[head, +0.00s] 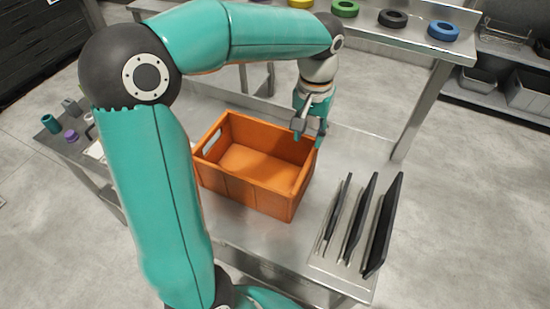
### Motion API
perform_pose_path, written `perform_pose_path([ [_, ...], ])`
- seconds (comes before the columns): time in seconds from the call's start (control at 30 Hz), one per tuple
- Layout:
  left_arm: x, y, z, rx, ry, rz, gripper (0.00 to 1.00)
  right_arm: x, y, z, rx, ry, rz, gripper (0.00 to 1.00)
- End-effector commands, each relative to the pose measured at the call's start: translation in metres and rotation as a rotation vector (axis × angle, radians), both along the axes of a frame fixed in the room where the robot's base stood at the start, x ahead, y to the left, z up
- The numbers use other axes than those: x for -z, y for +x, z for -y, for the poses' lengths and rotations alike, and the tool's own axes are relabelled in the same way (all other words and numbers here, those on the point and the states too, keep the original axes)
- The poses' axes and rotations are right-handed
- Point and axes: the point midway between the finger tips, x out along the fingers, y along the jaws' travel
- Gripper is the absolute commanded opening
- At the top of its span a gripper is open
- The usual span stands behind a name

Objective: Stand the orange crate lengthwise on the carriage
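The orange crate (255,197) stands upright, open at the top and empty, on a metal table (340,150) in the head view. A hand slot shows in its left end wall. My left gripper (310,137) points down at the crate's far right corner. Its fingers are spread, near the rim of the right end wall; whether they touch it I cannot tell. My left arm crosses in front of the left part of the table. I cannot make out for certain which surface is the carriage. My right gripper is not in view.
A rack (345,262) with several upright dark plates stands right of the crate. A shelf behind carries coloured rings, among them a blue ring (443,30). Small items, including a teal cup (51,123), lie at the left. Bare metal shows behind the crate.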

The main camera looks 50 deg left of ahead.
Motion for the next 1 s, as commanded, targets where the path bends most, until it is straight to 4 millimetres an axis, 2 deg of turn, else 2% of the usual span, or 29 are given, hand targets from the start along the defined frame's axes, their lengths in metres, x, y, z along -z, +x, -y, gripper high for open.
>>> perform_pose_path([
  [0.17, 0.018, 0.003, 0.002, 0.007, 0.000, -0.007, 0.38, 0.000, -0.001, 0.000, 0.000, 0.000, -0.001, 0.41],
  [0.5, 0.088, 0.003, 0.003, 0.009, -0.002, -0.009, 0.38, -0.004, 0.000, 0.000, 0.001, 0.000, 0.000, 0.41],
  [0.6, 0.104, 0.003, 0.003, 0.009, -0.001, -0.008, 0.38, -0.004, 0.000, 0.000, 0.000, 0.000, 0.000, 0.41],
  [0.87, 0.121, 0.003, 0.003, 0.009, -0.002, -0.005, 0.38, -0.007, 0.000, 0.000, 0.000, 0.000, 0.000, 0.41],
  [1.0, 0.136, 0.002, 0.002, 0.008, -0.002, -0.008, 0.38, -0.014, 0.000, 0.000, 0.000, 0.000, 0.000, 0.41],
])
